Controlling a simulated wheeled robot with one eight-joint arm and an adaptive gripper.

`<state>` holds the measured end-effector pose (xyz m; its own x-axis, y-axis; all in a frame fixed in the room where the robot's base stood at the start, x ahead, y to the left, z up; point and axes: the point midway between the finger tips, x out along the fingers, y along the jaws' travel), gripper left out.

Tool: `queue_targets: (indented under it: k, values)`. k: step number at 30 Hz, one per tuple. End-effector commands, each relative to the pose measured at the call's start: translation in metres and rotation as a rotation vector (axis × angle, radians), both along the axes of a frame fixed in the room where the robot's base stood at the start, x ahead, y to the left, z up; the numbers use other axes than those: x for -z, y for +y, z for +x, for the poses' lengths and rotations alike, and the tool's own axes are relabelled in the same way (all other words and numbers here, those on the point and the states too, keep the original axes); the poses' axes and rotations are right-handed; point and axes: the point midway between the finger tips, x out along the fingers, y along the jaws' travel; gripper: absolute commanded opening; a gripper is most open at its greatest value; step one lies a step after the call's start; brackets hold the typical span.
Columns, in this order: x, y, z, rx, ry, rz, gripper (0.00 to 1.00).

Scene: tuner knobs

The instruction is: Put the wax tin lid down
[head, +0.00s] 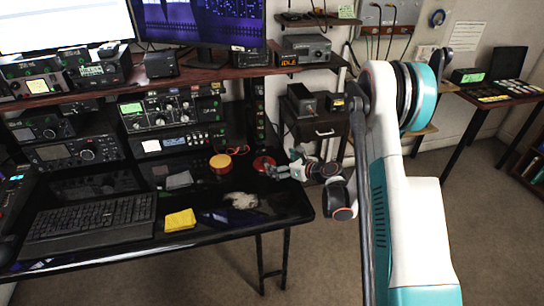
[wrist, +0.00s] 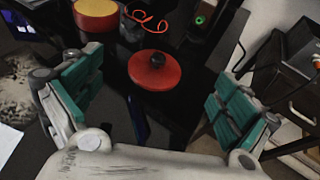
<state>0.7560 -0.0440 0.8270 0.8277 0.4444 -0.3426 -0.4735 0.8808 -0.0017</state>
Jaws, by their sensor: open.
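The wax tin lid, a red disc with a black knob, lies flat on the black desk near its right end (head: 263,163). In the wrist view the lid (wrist: 154,72) is ahead of my gripper, between the lines of its two green-padded fingers. My gripper (wrist: 155,105) is open, with neither finger touching the lid. In the head view my gripper (head: 283,169) is at the lid's right side. The orange-red wax tin (head: 220,167) with its yellow top stands on the desk left of the lid; it also shows in the wrist view (wrist: 97,17).
An orange-red cord (wrist: 146,19) lies behind the lid. A pale tuft (head: 240,200), a yellow cloth (head: 180,220) and a keyboard (head: 92,219) are on the front of the desk. Radio gear (head: 172,112) stands at the back. A dark cabinet (head: 318,133) is right of the desk.

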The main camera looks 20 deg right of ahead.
Motion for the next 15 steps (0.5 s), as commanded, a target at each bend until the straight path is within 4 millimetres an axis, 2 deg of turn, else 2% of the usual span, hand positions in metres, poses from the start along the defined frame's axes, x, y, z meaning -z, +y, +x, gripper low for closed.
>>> queue_targets:
  k: [3,8,11,15]
  values:
    - [-0.005,-0.007,-0.011,0.002,0.000,0.000,0.96]
    - [-0.012,-0.008,-0.018,-0.007,-0.003,-0.018,0.96]
    - [-0.025,-0.003,-0.020,-0.036,-0.015,-0.085,0.96]
    - [-0.060,0.008,-0.028,-0.117,-0.049,-0.267,0.96]
